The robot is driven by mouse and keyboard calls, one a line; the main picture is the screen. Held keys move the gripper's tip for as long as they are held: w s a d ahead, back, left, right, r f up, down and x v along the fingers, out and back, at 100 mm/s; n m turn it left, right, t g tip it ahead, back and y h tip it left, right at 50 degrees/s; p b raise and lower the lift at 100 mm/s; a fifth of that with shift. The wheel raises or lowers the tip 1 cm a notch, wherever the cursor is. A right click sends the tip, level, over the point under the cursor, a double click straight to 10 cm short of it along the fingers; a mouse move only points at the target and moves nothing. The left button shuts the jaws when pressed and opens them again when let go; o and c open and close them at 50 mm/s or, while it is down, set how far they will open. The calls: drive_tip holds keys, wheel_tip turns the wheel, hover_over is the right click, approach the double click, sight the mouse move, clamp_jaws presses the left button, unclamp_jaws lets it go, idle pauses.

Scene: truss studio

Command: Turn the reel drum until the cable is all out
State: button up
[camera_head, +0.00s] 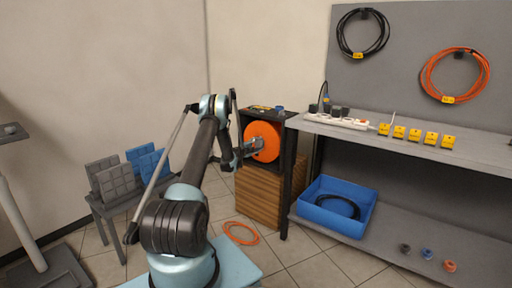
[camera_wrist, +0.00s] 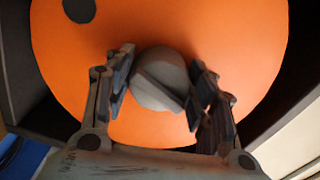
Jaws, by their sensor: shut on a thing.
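The reel drum is an orange disc (camera_head: 265,141) set in a dark frame (camera_head: 288,185) on a wooden crate, in the middle of the head view. It fills most of the wrist view (camera_wrist: 225,50), with a dark round spot near its upper left. A grey knob (camera_wrist: 160,82) stands out from the drum face. My gripper (camera_wrist: 161,92) has its two fingers on either side of the knob and is shut on it. In the head view my gripper (camera_head: 252,147) reaches the drum from the left. An orange cable (camera_head: 241,233) lies coiled on the floor before the crate.
A grey bench (camera_head: 470,148) on the right carries a power strip (camera_head: 335,121) and several yellow tags. A blue bin (camera_head: 350,224) with black cable sits on its lower shelf. A rack of panels (camera_head: 120,180) stands left of my arm.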

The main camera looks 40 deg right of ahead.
drive_tip(key=shift+w, duration=0.15)
idle(0.3)
drive_tip(key=o, duration=1.5)
drive_tip(key=v, duration=1.2)
drive_tip(key=shift+f, duration=0.1)
